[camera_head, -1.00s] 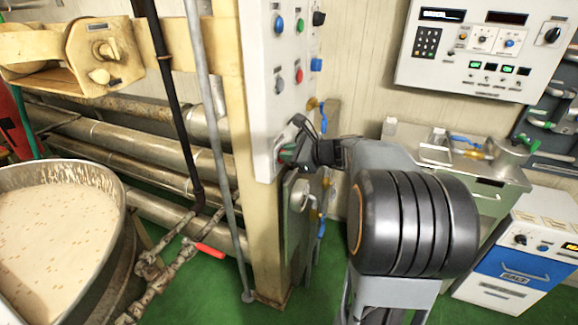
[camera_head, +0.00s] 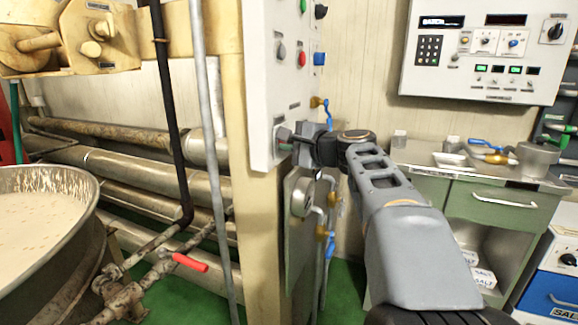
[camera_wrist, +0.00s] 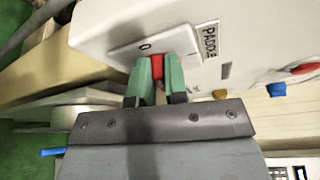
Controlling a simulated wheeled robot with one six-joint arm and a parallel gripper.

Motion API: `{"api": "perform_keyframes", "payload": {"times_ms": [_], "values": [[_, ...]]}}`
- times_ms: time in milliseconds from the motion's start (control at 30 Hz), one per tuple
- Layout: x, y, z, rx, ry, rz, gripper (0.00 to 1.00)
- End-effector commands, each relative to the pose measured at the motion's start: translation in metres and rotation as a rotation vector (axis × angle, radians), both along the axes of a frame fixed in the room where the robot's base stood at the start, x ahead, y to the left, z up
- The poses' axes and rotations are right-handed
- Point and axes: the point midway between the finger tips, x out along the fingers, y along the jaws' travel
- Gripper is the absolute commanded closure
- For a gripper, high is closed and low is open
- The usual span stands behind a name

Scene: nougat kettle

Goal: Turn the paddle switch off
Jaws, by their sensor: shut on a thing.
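The paddle switch is a small red lever (camera_wrist: 157,68) on a pale plate (camera_wrist: 126,52) marked "0", with a "PADDLE" label (camera_wrist: 209,43) beside it in the wrist view. My gripper (camera_wrist: 158,62) has green fingers, one on each side of the red lever, shut on it. The fingers hide much of the lever, so its position is hard to read. In the head view my gripper (camera_head: 288,142) is at the lower part of the white control panel (camera_head: 268,80); the switch itself is mostly hidden there.
Above on the panel are a red button (camera_head: 302,59) and blue and black knobs. A yellow post (camera_head: 255,220) and pipes stand left, with the kettle (camera_head: 60,180) of pale mass. A green cabinet (camera_head: 500,215) stands right, under a wall console (camera_head: 480,50).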

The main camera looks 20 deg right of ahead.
Motion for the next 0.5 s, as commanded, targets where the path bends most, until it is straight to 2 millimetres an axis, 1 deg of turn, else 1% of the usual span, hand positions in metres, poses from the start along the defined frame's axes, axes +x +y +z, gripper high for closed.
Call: {"api": "perform_keyframes", "payload": {"times_ms": [33, 300, 500], "values": [[-0.0002, 0.0007, -0.0116, -0.026, -0.023, 0.002, 1.0], [-0.0001, 0.0007, -0.0106, -0.136, -0.123, 0.002, 1.0], [0.0001, 0.0006, -0.0092, -0.18, -0.162, 0.003, 1.0]]}}
